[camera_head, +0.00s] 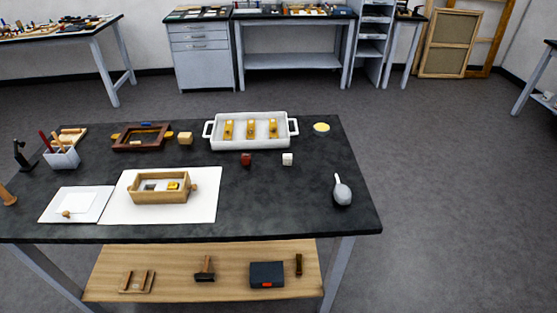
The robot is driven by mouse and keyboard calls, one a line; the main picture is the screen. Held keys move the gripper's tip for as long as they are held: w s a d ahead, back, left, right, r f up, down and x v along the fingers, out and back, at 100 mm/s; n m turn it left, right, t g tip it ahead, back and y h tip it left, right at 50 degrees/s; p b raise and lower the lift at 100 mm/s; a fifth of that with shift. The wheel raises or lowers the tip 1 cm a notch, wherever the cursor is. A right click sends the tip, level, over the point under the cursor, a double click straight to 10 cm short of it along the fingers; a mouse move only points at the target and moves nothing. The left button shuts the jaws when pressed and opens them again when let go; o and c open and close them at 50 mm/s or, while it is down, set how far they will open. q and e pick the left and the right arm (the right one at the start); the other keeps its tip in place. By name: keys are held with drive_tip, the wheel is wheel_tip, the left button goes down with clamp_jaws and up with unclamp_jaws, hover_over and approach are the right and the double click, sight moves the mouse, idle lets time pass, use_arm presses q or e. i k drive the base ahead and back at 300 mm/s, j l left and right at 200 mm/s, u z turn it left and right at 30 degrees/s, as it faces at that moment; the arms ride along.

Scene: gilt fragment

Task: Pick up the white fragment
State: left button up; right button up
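A small white block (287,159), the only loose white piece I see that could be the white fragment, sits on the dark tabletop (290,205). It is just in front of the right part of the white tray, with a small dark red block (246,160) to its left. Nothing covers it. Neither of my grippers shows in the head view.
The white two-handled tray (222,139) holds three gold pieces. A wooden box (148,195) stands on a white sheet (206,208). A yellow-topped round item (321,129) and a grey bulb-shaped tool (343,190) are to the right. The front right tabletop is clear.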

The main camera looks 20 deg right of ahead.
sight(287, 160)
drive_tip(key=i+l+z, duration=0.3)
drive_tip(key=z, duration=0.15)
drive_tip(key=i+l+z, duration=0.3)
drive_tip(key=z, duration=0.2)
drive_tip(key=i+l, duration=0.05)
drive_tip(key=l, duration=0.05)
